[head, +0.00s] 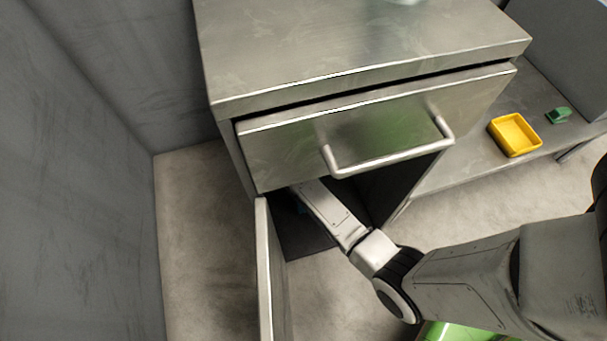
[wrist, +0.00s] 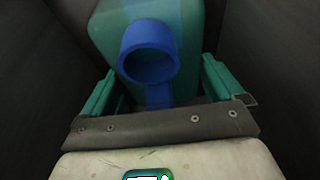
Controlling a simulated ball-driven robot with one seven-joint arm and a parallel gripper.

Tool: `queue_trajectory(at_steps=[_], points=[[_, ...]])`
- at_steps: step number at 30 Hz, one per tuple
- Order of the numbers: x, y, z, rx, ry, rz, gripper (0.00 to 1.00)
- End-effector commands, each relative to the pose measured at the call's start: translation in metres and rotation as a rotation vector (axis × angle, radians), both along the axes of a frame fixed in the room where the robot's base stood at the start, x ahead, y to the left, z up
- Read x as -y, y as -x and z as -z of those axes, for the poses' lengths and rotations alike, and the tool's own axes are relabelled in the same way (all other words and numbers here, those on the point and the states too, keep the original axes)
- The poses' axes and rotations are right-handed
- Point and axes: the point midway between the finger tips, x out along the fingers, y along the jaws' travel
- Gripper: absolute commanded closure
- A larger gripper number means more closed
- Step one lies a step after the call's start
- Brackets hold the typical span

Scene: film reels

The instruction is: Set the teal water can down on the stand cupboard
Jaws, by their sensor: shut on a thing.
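The stand cupboard (head: 350,45) is a grey metal cabinet in the head view. Its drawer (head: 290,145) sits slightly out, and its lower door (head: 264,270) stands open. My arm reaches into the dark lower compartment under the drawer. The teal water can (wrist: 187,20), with a blue round spout, fills the upper middle of the wrist view. My gripper (wrist: 158,78) is shut on it, with one green finger on each side. In the head view the can and fingertips are mostly hidden by the drawer and arm. Whether the can touches the compartment floor cannot be told.
Dark compartment walls are close on both sides in the wrist view. The drawer's bar handle (head: 390,160) juts out above my arm. A yellow tray (head: 514,135) and a small green object (head: 558,115) lie on a bench at right. A grey wall (head: 75,190) stands left.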

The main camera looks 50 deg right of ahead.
Motion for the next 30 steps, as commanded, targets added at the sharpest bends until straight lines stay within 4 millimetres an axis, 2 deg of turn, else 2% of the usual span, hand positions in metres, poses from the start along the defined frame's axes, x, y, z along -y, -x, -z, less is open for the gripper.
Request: queue_trajectory(at_steps=[2,14,15,16,24,30], points=[[0.0,-0.002,0.01,0.004,0.002,-0.001,0.91],[0.0,-0.001,0.012,0.004,0.001,0.0,0.91],[0.0,-0.001,0.013,0.001,0.001,0.0,0.03],[0.0,-0.001,0.013,0.001,0.001,0.0,0.0],[0.0,-0.001,0.01,0.002,0.001,-0.001,0.0],[-0.003,0.005,-0.017,0.002,0.003,-0.001,0.0]])
